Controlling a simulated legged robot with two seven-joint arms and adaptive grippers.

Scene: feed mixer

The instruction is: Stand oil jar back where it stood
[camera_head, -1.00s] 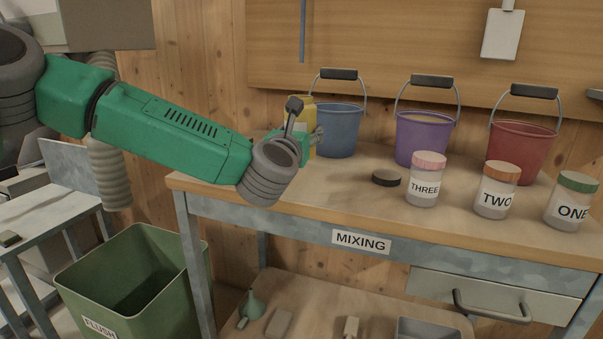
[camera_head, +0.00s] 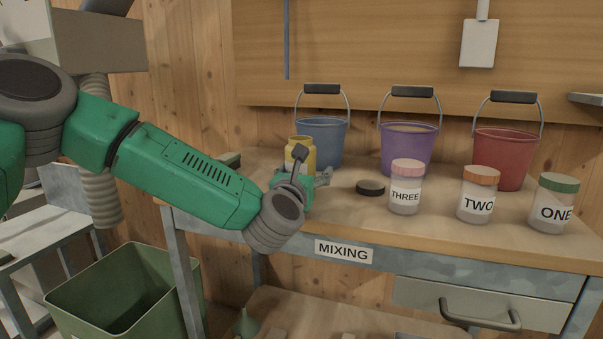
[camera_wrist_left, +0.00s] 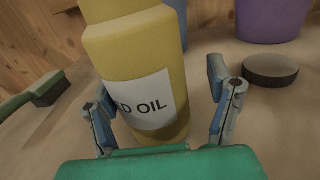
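The oil jar (camera_head: 301,152) is yellow and stands on the mixing bench at its left part, in front of the blue bucket. In the left wrist view the jar (camera_wrist_left: 140,75) shows a white label ending in "D OIL". My left gripper (camera_head: 312,181) is in front of the jar, low by the bench top. In the wrist view its two fingers (camera_wrist_left: 165,112) are spread on either side of the jar, with a clear gap at the right finger. The jar's lower part is hidden in the head view. My right gripper is not in view.
A black lid (camera_head: 370,188) lies right of the jar. Jars THREE (camera_head: 405,195), TWO (camera_head: 477,203) and ONE (camera_head: 552,211) stand farther right. Blue (camera_head: 322,140), purple (camera_head: 408,150) and red (camera_head: 504,160) buckets stand behind. A brush (camera_wrist_left: 45,90) lies left of the jar.

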